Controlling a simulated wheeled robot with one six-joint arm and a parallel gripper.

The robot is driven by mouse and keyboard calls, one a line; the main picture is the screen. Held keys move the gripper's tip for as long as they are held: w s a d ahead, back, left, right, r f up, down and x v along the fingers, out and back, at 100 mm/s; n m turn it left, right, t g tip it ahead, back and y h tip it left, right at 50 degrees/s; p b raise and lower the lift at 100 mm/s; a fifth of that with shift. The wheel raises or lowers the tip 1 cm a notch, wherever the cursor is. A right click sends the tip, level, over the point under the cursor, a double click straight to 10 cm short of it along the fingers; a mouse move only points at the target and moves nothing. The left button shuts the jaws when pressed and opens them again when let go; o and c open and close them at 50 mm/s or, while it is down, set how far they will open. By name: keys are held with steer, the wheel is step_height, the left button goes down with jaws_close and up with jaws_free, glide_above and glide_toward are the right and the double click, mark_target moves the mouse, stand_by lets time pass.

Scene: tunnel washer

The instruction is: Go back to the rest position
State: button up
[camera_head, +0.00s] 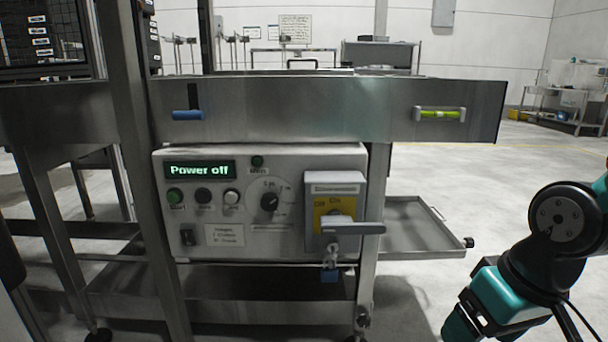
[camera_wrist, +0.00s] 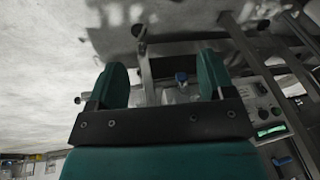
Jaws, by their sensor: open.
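My gripper (camera_wrist: 163,88) shows in the wrist view with its two teal fingers wide apart and nothing between them. In the head view my teal and black arm is at the lower right, and my gripper's fingertips are not visible there. The washer's control panel (camera_head: 262,240) faces me in the head view, with its display (camera_head: 200,170) reading "Power off". A yellow and grey main switch (camera_head: 334,207) with a grey handle (camera_head: 353,229) sits on its right side. The arm is to the right of the panel, apart from it.
A steel top rail (camera_head: 300,112) carries a blue handle (camera_head: 187,115) and a green level (camera_head: 440,113). A steel tray (camera_head: 412,225) sticks out right of the panel, near my arm. A blue padlock (camera_head: 331,275) hangs below the switch. Open floor lies at the right.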

steer(key=s+a+r+n+g+y, duration=0.2)
steer(key=s+a+r+n, duration=0.3)
steer(key=s+a, duration=0.25)
step_height(320, 180, up, 38)
steer(key=p, duration=3.8)
steer(key=shift+d+f+m, duration=0.2)
steer(key=shift+d+m, duration=0.05)
steer(key=shift+m, duration=0.15)
